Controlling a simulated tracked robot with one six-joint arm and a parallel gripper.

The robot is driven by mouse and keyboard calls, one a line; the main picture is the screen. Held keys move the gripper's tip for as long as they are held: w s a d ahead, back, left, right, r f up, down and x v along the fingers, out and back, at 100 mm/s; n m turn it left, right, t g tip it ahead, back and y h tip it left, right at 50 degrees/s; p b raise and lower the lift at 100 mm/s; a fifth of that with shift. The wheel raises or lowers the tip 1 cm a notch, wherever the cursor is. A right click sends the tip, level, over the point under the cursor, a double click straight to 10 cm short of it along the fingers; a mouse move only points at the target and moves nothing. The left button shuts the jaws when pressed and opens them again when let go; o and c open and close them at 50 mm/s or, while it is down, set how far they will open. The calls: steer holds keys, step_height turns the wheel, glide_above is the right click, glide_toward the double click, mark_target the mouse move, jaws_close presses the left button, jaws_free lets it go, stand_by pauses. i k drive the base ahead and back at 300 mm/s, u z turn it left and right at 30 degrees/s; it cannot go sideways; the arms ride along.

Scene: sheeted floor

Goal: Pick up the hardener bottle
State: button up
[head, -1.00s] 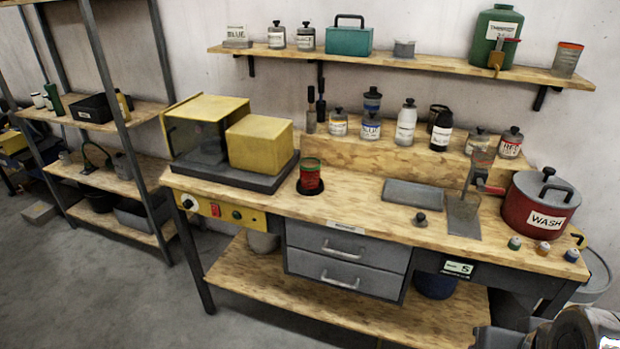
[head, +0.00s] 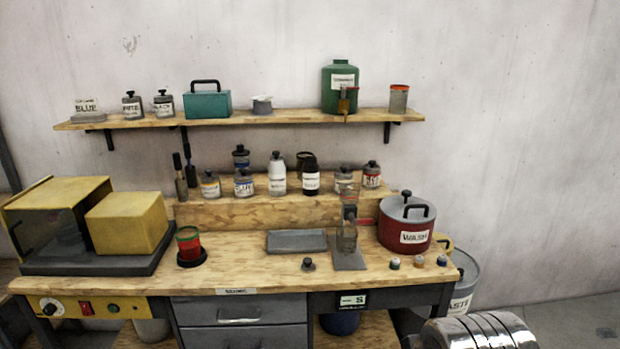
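Several bottles and jars stand on the wooden riser at the back of the workbench. Among them are a tall white bottle with a dark cap (head: 277,173) and, to its right, a black bottle with a white label (head: 311,176). Their label text is too small to read, so I cannot tell which is the hardener bottle. Both stand upright, with a dark open-topped can partly hidden behind the black one. My gripper is not in view.
The workbench (head: 235,275) holds a yellow machine (head: 127,223), a red-green can (head: 189,243), a grey tray (head: 296,241) and a red WASH pot (head: 406,224). A shelf (head: 290,117) with containers hangs above. A waste bin (head: 464,280) stands at right.

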mark_target(310, 168)
steer(key=k, duration=0.6)
steer(key=z, duration=0.15)
steer(key=i, duration=1.45)
steer(key=u, duration=0.85)
steer(key=i, duration=0.95)
steer(key=u, duration=0.75)
